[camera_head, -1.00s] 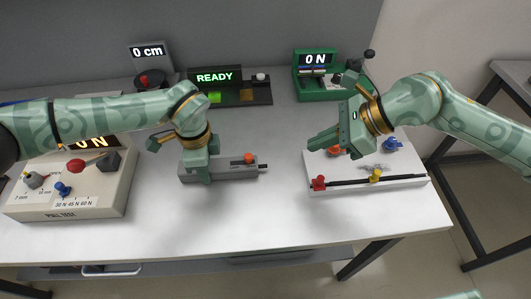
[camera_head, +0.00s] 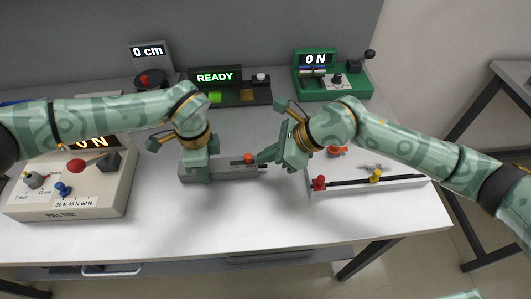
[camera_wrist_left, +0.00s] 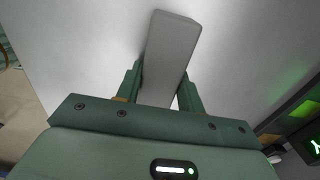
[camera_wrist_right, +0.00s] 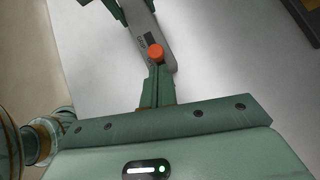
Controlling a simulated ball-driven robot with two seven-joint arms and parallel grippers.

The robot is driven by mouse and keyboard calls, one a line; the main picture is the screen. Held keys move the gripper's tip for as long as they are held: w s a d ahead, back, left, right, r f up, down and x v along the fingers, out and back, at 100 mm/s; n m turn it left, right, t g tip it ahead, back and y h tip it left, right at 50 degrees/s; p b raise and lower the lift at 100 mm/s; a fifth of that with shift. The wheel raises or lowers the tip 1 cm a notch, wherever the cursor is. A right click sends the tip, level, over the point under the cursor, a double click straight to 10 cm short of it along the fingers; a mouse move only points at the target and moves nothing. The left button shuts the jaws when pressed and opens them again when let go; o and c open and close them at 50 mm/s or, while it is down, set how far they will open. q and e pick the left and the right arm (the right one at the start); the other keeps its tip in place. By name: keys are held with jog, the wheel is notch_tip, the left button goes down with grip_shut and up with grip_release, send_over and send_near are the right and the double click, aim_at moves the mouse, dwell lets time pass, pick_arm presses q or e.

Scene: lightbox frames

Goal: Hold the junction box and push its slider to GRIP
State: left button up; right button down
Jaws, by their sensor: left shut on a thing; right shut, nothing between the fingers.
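The grey junction box (camera_head: 225,172) lies on the white table left of centre. My left gripper (camera_head: 196,172) is shut on its left part; the left wrist view shows the box (camera_wrist_left: 172,45) between the two fingers (camera_wrist_left: 160,85). An orange slider knob (camera_head: 249,157) stands on the box's right part. My right gripper (camera_head: 262,156) is shut and empty, its fingertips right beside the knob. In the right wrist view the fingertips (camera_wrist_right: 160,72) reach the orange knob (camera_wrist_right: 156,52); whether they touch it I cannot tell.
A white board (camera_head: 400,184) with red and yellow knobs lies to the right, partly under my right arm. A pull-test box (camera_head: 75,195) stands at the left. A READY display (camera_head: 215,77) and a green device (camera_head: 330,75) stand behind. The front table middle is clear.

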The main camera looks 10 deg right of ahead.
aim_at(246, 158)
jog(key=shift+a, duration=0.2)
jog(key=a, duration=0.3)
jog(key=shift+w+a, duration=0.1)
jog(key=shift+a, duration=0.05)
pick_arm(q)
jog(key=shift+d, duration=0.1)
pick_arm(e)
jog(key=shift+s+d, duration=0.2)
jog(key=shift+d, duration=0.4)
jog(key=d, duration=0.3)
jog(key=shift+s+d, duration=0.2)
jog(key=shift+s, duration=0.2)
jog(key=v, duration=0.9)
jog(key=shift+d+r, duration=0.15)
jog(key=shift+r, duration=0.2)
